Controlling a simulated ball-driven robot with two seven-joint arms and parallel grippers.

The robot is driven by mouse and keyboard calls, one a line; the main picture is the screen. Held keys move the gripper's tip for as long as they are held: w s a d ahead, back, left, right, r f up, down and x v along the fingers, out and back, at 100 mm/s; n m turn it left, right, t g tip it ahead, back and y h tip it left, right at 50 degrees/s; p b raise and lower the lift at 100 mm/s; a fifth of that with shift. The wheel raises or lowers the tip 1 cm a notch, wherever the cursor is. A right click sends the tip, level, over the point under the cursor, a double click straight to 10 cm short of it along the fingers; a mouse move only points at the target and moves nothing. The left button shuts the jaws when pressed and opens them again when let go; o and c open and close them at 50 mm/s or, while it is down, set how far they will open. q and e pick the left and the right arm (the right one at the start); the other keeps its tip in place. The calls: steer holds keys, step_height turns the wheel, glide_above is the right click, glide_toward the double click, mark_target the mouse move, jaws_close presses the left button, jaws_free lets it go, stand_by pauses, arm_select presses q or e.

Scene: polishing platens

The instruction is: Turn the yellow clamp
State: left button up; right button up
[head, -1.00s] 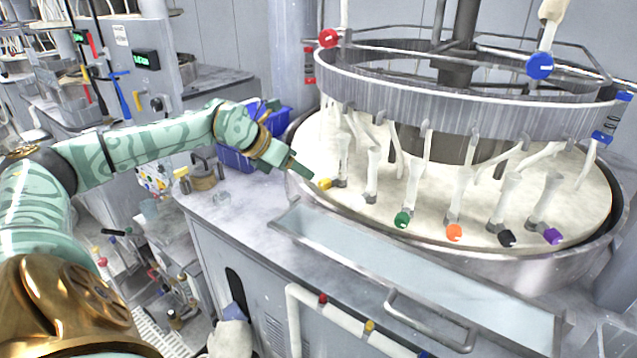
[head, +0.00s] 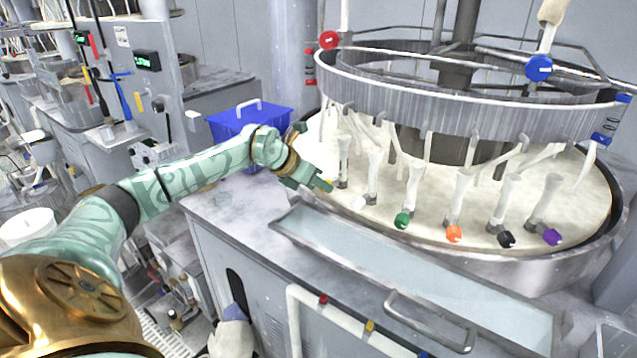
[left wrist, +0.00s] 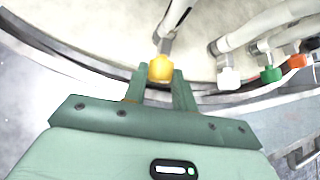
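The yellow clamp (left wrist: 161,69) shows in the left wrist view at the end of a pale hose, over the rim of the cream platen. My left gripper (left wrist: 160,84) has its two green fingers on either side of the clamp. I see no clear gap between fingertips and clamp, but cannot tell whether they grip it. In the head view my left gripper (head: 327,184) is at the platen's left front edge, and only a small bit of the yellow clamp (head: 330,184) shows. My right gripper is not in view.
The white clamp (head: 358,203), green clamp (head: 402,220), orange clamp (head: 453,233), black clamp (head: 506,239) and purple clamp (head: 551,237) line the platen (head: 430,210) to the right. A metal ring (head: 450,115) stands above. A blue bin (head: 225,122) is behind my left arm.

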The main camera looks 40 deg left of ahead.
arm_select(q)
steer(key=n+h+b, duration=0.1)
steer(key=h, duration=0.1)
steer(key=n+h+b, duration=0.1)
steer(key=h, duration=0.1)
steer(key=shift+a+f, duration=0.1)
steer(key=shift+a, duration=0.2)
steer(key=o, duration=1)
steer(key=b+v, duration=0.1)
steer(key=v, duration=1.5)
steer(key=shift+a, duration=0.3)
